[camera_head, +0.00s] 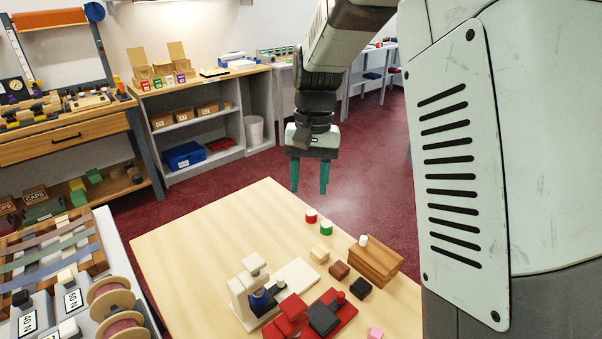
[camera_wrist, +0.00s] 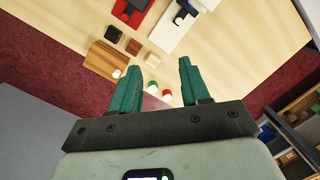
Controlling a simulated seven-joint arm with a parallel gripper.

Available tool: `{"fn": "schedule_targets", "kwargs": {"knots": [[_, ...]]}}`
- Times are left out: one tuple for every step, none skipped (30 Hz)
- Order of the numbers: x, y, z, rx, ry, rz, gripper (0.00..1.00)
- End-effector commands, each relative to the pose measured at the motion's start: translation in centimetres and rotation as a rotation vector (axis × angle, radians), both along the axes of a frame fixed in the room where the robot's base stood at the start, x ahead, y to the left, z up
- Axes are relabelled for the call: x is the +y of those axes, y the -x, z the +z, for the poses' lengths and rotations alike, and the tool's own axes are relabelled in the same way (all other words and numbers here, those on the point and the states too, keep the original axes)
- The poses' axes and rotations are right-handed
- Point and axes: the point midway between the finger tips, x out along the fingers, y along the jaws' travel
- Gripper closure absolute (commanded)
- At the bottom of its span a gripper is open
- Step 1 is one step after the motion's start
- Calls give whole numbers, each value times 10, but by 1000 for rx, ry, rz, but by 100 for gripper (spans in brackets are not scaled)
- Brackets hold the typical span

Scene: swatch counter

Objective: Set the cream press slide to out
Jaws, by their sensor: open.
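The cream press (camera_head: 246,288) stands on the near part of the wooden table, with a cream plate (camera_head: 298,270) reaching out to its right. In the wrist view the cream press (camera_wrist: 184,20) is partly cut off at the top edge.
A red press (camera_head: 337,322) with a dark block stands close to the cream one. Small blocks (camera_head: 340,270), a brown wooden block (camera_head: 374,262) and red and green white-sided pieces (camera_head: 326,228) lie to the right. The table's left part (camera_head: 200,240) is clear.

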Motion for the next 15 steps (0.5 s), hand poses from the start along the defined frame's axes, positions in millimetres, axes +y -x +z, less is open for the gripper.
{"fn": "schedule_targets", "kwargs": {"knots": [[12,-8,-28,51,6,1,54],[19,-12,-42,75,9,0,54],[27,-17,-61,105,14,-1,54],[32,-19,-74,126,17,-3,54],[37,-21,-88,147,21,-4,54],[44,-22,-104,172,26,-6,54],[48,-23,-116,189,29,-5,54],[52,-23,-127,204,33,-7,54],[56,-23,-139,222,37,-10,54],[58,-23,-147,233,39,-11,54],[60,-23,-154,243,41,-12,54],[63,-23,-161,253,44,-13,54],[64,-22,-165,259,45,-14,54],[65,-22,-168,264,46,-14,54],[66,-21,-172,267,47,-14,54]]}}
